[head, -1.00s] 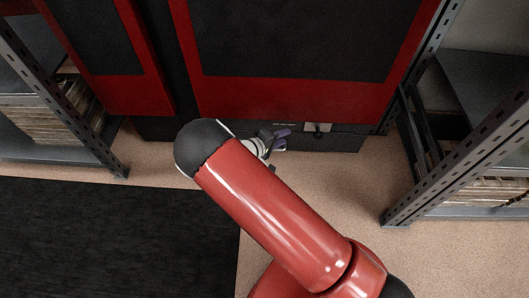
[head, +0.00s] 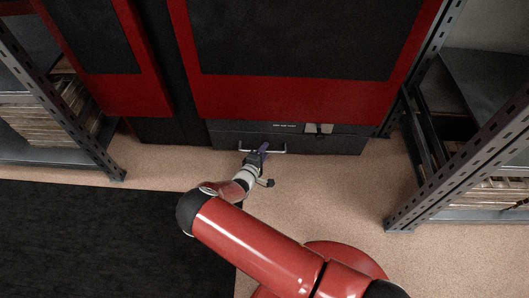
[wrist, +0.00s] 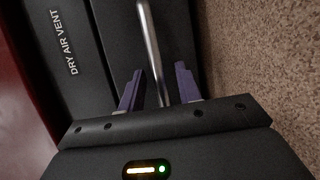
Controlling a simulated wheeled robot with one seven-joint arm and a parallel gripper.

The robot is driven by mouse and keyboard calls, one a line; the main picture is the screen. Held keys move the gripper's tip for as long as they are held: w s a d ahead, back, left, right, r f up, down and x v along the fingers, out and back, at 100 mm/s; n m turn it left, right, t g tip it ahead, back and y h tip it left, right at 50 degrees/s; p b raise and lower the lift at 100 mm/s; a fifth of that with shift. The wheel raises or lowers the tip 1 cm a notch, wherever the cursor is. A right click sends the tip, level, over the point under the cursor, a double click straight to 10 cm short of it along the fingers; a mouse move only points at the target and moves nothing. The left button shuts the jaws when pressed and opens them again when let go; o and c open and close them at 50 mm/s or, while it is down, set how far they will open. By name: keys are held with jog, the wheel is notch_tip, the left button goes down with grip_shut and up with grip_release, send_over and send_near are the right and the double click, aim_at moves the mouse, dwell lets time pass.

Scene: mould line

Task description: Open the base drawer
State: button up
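The base drawer (head: 330,146) is a low, dark front under the large red-framed cabinet, and it looks closed. Its pale bar handle (head: 276,151) runs across the left part of the front. My gripper (head: 263,149) is at the handle in the head view. In the wrist view the metal handle bar (wrist: 149,35) passes between the two purple fingers of my gripper (wrist: 159,69). The fingers are apart, with a gap visible on each side of the bar. My wrist hides part of the drawer front in the head view.
A panel marked "DRY AIR VENT" (wrist: 62,42) lies beside the drawer front. Metal shelving racks stand at the left (head: 75,100) and right (head: 455,160). A black mat (head: 90,235) covers the floor at left. Tan floor (head: 325,190) before the drawer is clear.

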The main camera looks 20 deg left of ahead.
jog(key=shift+w, duration=0.3)
grip_shut()
jog(key=shift+d, duration=0.1)
jog(key=shift+s+d+p, duration=0.1)
jog(key=shift+s+p, duration=0.3)
jog(key=shift+s, duration=0.15)
jog(key=s+d+p, duration=0.2)
jog(key=s+p, duration=0.1)
jog(key=s, duration=0.5)
jog(key=s+d+p, duration=0.2)
jog(key=s+p, duration=0.1)
jog(key=s, duration=0.5)
jog(key=s+d+p, duration=0.2)
jog(key=s+p, duration=0.1)
jog(key=s, duration=0.5)
jog(key=shift+s, duration=0.15)
jog(key=shift+a, duration=0.1)
